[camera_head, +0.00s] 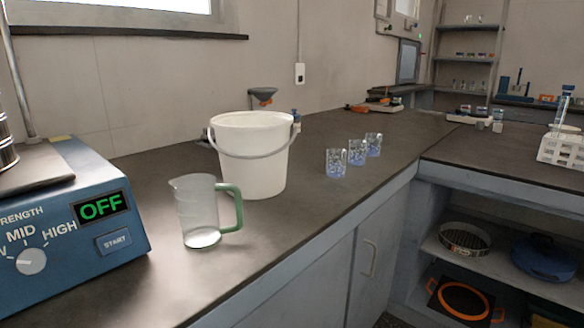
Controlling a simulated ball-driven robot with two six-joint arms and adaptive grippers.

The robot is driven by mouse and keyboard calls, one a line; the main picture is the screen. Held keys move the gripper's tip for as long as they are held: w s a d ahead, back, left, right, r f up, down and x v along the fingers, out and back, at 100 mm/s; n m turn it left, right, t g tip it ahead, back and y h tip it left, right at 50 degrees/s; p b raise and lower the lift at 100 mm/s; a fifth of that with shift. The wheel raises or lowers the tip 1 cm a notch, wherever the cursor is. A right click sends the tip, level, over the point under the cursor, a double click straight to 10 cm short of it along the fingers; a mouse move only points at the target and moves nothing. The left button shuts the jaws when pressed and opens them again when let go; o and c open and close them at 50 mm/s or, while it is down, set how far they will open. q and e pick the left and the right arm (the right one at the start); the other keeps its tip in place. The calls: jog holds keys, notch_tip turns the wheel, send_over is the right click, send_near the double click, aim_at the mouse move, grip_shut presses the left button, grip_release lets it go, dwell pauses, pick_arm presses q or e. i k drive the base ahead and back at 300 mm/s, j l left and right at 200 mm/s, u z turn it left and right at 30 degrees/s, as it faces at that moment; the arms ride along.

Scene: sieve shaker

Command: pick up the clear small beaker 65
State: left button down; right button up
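Three clear small beakers with blue markings stand upright in a row on the dark counter, right of the white bucket. The nearest beaker (336,163) is at the front left of the row. The middle beaker (357,152) and the far beaker (373,144) stand behind it to the right. I cannot tell which one is number 65. A larger clear jug with a green handle (199,212) stands nearer, at the counter's front. Neither of my grippers shows in the head view.
The white bucket (262,160) stands left of the beakers, its handle hanging at the front. A blue sieve shaker (75,225) reading OFF fills the left. A white rack (562,152) stands on the right counter. The counter around the beakers is clear; its front edge runs close by.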

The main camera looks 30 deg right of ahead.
aim_at(356, 148)
jog(key=z, duration=1.2)
